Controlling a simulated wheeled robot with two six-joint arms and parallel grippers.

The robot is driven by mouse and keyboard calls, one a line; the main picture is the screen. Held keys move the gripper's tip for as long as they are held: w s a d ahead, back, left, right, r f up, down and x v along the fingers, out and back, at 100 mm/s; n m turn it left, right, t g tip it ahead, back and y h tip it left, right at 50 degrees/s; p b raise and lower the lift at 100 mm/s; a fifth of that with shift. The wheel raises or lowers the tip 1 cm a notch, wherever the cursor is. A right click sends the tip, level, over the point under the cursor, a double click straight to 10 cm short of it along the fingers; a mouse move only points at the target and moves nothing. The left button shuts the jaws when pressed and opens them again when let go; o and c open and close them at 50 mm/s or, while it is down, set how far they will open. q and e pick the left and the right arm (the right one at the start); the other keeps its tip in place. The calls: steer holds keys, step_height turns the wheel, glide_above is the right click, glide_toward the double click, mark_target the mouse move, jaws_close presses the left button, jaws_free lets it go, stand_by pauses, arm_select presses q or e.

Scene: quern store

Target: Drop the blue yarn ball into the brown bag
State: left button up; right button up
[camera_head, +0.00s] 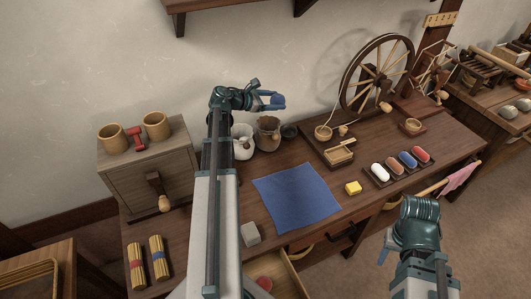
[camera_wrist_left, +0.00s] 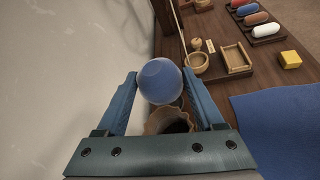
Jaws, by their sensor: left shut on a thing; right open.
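The blue yarn ball (camera_wrist_left: 160,80) is held between the two blue fingers of my left gripper (camera_wrist_left: 160,88). In the head view my left gripper (camera_head: 268,100) is raised above the table's back edge, and part of the ball (camera_head: 277,101) shows at its fingers. The brown bag (camera_head: 267,136) stands upright on the table below the ball, its mouth open. In the wrist view the bag's rim (camera_wrist_left: 155,126) shows just below the ball, partly hidden by my gripper. My right gripper (camera_head: 389,249) is open and empty in front of the table; its fingers are hard to make out.
A white bag (camera_head: 243,144) stands left of the brown bag, and a small dark pot (camera_head: 289,131) stands right of it. A blue cloth (camera_head: 298,197) lies flat in front. A wooden cabinet (camera_head: 150,167) is at left. A spinning wheel (camera_head: 377,72) stands at the back right.

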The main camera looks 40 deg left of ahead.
arm_select(q)
steer(key=s+a+f+n+y+b, duration=0.1)
steer(key=a+f+b, duration=0.1)
steer(key=a+f, duration=0.2)
steer(key=shift+s+a+b, duration=0.3)
steer(key=shift+a, duration=0.25)
arm_select(e)
step_height(320, 180, down, 4)
steer(key=shift+f, duration=0.1)
arm_select(q)
steer(key=shift+f, duration=0.15)
arm_select(e)
steer(key=shift+f, duration=0.1)
arm_select(q)
step_height(320, 180, down, 6)
steer(key=b, duration=0.6)
arm_select(e)
step_height(320, 180, down, 6)
steer(key=shift+r, duration=0.1)
arm_select(q)
steer(key=o, duration=1.4)
steer(key=shift+c, duration=0.2)
steer(key=shift+r, duration=0.25)
arm_select(e)
steer(key=shift+r, duration=0.15)
